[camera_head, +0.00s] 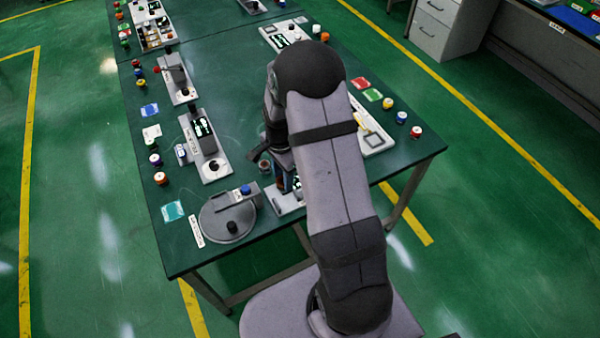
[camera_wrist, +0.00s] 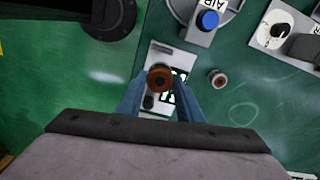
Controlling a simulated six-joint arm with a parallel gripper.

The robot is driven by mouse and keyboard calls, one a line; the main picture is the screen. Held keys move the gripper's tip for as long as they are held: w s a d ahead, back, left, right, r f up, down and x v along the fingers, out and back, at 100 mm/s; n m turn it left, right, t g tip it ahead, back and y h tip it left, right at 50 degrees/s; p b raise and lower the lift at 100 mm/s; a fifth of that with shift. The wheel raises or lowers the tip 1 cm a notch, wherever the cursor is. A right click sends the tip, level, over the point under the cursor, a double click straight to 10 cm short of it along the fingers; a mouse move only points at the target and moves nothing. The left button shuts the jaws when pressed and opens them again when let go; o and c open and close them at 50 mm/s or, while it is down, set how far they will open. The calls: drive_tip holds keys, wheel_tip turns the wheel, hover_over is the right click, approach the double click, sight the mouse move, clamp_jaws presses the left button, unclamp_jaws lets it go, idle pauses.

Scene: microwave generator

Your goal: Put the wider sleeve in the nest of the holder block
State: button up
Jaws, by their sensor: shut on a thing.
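In the wrist view, my gripper (camera_wrist: 160,84) has its two blue fingers closed on a brown, round sleeve (camera_wrist: 160,77) with a dark bore. The sleeve is above the pale holder block (camera_wrist: 160,54), and it and my fingers cover part of the block. The block has a dark round spot and a black-and-green marked panel. A second, smaller-looking sleeve (camera_wrist: 217,78) stands on the table to the right of the block. I cannot compare their true widths. In the head view, my arm hides most of the block (camera_head: 283,205); the second sleeve (camera_head: 264,166) is beside my gripper (camera_head: 288,181).
A grey turntable unit (camera_head: 228,220) with a blue button (camera_head: 246,189) stands left of the holder block. Other fixtures, such as a grey device (camera_head: 207,145), and colored caps line the green table (camera_head: 165,225). Some bare tabletop shows around the second sleeve.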

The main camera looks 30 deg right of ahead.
drive_tip(key=w+d+r+b, duration=0.1)
drive_tip(key=w+d+b, duration=0.1)
drive_tip(key=d+b, duration=0.65)
drive_tip(key=w+d+b, duration=0.3)
drive_tip(key=d, duration=1.1)
drive_tip(key=shift+s+a+f+p, duration=0.15)
drive_tip(key=shift+f+p, duration=0.65)
drive_tip(key=shift+f, duration=1.45)
drive_tip(key=shift+s+a+f+p, duration=0.15)
drive_tip(key=shift+f+p, duration=0.6)
drive_tip(key=shift+f, duration=1.45)
drive_tip(key=shift+w+f, duration=0.1)
drive_tip(key=shift+f, duration=0.35)
drive_tip(key=shift+f, duration=0.1)
drive_tip(key=shift+f, duration=0.1)
drive_tip(key=o, duration=1.2)
